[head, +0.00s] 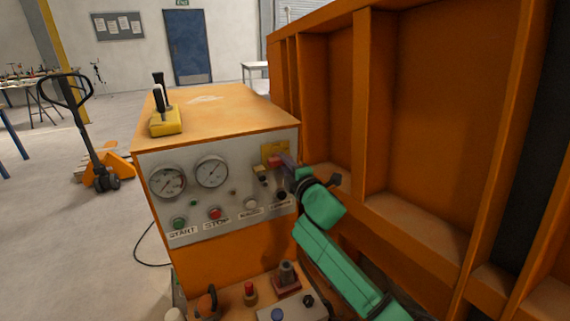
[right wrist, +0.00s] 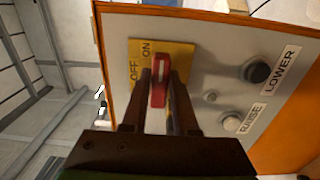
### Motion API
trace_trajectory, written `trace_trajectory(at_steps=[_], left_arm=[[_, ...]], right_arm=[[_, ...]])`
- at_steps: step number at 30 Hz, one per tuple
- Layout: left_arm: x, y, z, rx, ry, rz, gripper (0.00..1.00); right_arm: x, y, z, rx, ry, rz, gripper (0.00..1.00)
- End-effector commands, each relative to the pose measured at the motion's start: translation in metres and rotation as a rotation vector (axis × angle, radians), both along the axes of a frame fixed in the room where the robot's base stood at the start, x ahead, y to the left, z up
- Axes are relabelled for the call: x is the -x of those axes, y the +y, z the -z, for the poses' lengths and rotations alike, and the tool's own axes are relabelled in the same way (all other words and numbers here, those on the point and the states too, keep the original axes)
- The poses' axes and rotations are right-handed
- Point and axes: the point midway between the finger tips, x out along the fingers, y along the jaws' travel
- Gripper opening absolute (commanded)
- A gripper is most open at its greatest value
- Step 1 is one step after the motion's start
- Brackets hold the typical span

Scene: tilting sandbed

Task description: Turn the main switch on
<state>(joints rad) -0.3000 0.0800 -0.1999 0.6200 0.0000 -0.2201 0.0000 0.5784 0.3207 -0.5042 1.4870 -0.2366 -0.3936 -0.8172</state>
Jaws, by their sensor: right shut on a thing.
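The main switch is a red handle (right wrist: 158,88) on a yellow plate (right wrist: 176,50) marked OFF and ON. In the head view the yellow plate (head: 269,148) is at the upper right of the grey control panel (head: 235,190), with the red handle (head: 274,161) in front of it. My right gripper (head: 284,162) reaches in from the right. In the right wrist view its two fingers (right wrist: 160,82) are shut on the red handle, one on each side. Which mark the handle points to, I cannot tell. My left gripper is not in view.
The panel holds two gauges (head: 211,172), a green START button (head: 179,223), a red STOP button (head: 214,213), and RAISE (right wrist: 221,122) and LOWER (right wrist: 256,71) knobs. A tall orange wall (head: 380,100) stands close on the right. A yellow joystick box (head: 166,121) sits on top.

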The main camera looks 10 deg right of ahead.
Motion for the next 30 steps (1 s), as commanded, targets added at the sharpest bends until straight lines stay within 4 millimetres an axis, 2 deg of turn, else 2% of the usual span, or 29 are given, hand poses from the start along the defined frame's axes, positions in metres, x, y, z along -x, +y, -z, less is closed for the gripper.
trace_trajectory(at_steps=[8,9,11,12,23,26,30], left_arm=[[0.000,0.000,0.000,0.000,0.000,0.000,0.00],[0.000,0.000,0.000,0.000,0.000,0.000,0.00],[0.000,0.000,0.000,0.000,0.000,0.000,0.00],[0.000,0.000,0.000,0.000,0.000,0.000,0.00],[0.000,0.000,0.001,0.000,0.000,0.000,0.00],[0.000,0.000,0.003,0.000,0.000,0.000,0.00],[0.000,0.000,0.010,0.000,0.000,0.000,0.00]], right_arm=[[0.000,0.000,0.000,-0.005,0.002,0.000,0.00],[0.000,0.000,0.000,-0.005,0.002,0.000,0.31],[0.000,0.000,0.000,-0.005,0.002,0.000,0.54],[0.000,0.000,0.000,-0.004,0.002,0.000,0.57],[0.004,-0.001,0.001,-0.002,0.000,0.000,0.57],[0.014,-0.004,0.002,0.000,0.000,0.001,0.57],[0.041,-0.009,0.004,0.001,0.002,0.000,0.57]])
